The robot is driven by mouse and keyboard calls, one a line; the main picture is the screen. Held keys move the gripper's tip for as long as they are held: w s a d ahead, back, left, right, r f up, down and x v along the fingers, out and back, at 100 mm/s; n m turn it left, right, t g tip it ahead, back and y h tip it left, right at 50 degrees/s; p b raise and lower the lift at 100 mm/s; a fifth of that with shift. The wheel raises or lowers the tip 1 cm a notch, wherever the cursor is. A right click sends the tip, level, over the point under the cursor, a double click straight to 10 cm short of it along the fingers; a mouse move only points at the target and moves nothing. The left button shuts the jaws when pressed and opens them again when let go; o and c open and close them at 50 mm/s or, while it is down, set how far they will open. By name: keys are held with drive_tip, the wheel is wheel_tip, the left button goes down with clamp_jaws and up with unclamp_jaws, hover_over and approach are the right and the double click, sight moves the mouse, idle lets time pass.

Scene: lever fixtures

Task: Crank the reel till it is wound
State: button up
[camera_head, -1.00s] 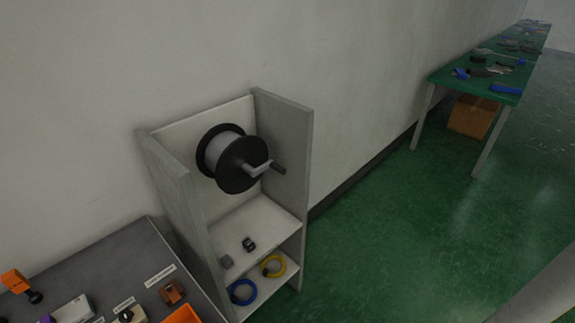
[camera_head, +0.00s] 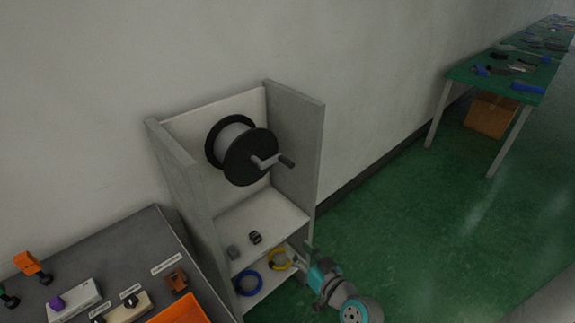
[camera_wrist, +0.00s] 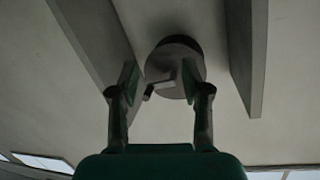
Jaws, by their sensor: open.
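The reel (camera_head: 248,157), with black flanges and a grey drum, is mounted between the side panels of a grey open-front shelf unit. Its crank (camera_head: 266,161) is a light arm with a dark handle (camera_head: 287,161) that points toward the lower right. In the wrist view the reel (camera_wrist: 177,62) shows beyond my gripper (camera_wrist: 162,90), with the crank handle (camera_wrist: 148,92) between the spread fingers in the picture. My gripper (camera_head: 300,262) also shows in the head view, in front of the lower shelf, well below the crank. It is open, empty and apart from the reel.
The shelf unit (camera_head: 312,150) has side walls on both sides of the reel. A blue coil (camera_head: 247,284) and a yellow coil (camera_head: 279,260) lie on the lower shelf. A grey bench (camera_head: 140,240) with small fixtures stands at left. Green floor (camera_head: 400,220) is free at right.

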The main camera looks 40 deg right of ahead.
drive_tip(key=w+d+r+n+t+y, duration=0.1)
drive_tip(key=w+d+r, duration=0.5)
drive_tip(key=d+r, duration=0.1)
drive_tip(key=n+t+y, duration=0.1)
drive_tip(key=n+y, duration=0.1)
approach(281, 158)
drive_tip(key=w, duration=0.5)
drive_tip(key=w+f, duration=0.1)
drive_tip(key=w, duration=0.2)
drive_tip(key=shift+d, duration=0.1)
clamp_jaws()
